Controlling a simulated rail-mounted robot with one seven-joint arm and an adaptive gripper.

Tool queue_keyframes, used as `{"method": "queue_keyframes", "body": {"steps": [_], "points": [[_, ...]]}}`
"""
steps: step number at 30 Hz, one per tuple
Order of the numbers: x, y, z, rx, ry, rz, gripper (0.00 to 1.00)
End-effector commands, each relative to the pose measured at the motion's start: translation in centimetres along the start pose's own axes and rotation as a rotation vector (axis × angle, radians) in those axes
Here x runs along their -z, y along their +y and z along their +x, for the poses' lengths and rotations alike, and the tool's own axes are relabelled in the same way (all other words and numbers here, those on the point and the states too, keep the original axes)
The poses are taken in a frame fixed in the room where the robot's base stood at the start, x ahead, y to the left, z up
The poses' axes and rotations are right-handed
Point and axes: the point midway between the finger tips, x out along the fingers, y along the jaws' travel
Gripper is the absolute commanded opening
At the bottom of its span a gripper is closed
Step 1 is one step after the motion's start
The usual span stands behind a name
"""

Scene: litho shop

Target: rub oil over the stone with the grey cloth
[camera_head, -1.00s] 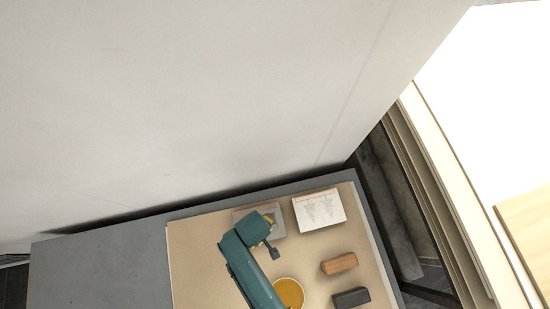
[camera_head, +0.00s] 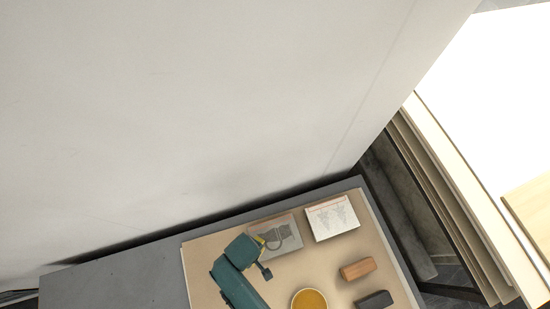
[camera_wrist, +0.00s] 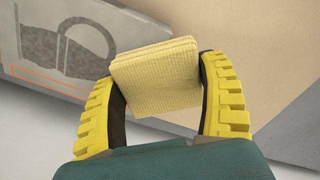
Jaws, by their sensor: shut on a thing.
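The stone (camera_head: 287,232) is a grey slab with a dark arch-shaped drawing. It lies near the back of the tan board, and part of it shows at the upper left of the wrist view (camera_wrist: 22,70). My gripper (camera_wrist: 158,72) has yellow ribbed fingers and is shut on a folded, pale yellow cloth (camera_wrist: 155,75), which looks yellow, not grey. In the head view my gripper (camera_head: 259,241) is at the stone's left edge, partly hidden by my arm. Whether the cloth touches anything is not clear. A round dish with amber contents (camera_head: 296,302) stands at the front.
A white slab with a grey drawing (camera_head: 332,218) lies right of the stone. A brown block (camera_head: 357,269) and a dark grey block (camera_head: 374,300) lie at the board's right. The tan board (camera_head: 200,270) is bare at left. A pale wall (camera_head: 200,110) rises behind the table.

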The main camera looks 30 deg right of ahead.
Motion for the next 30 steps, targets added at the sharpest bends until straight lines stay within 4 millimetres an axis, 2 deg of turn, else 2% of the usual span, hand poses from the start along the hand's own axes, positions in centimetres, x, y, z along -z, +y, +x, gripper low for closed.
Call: {"method": "queue_keyframes", "body": {"steps": [2, 3, 21, 30], "points": [[0.1, 0.0, -1.0, 0.0, 0.001, 0.001, 0.43], [0.1, 0.0, -0.1, 0.001, -0.005, 0.002, 0.43], [0.0, 0.2, -5.6, 0.0, 0.0, 0.006, 0.43], [0.0, 0.2, -6.5, 0.0, 0.0, 0.007, 0.43]]}}
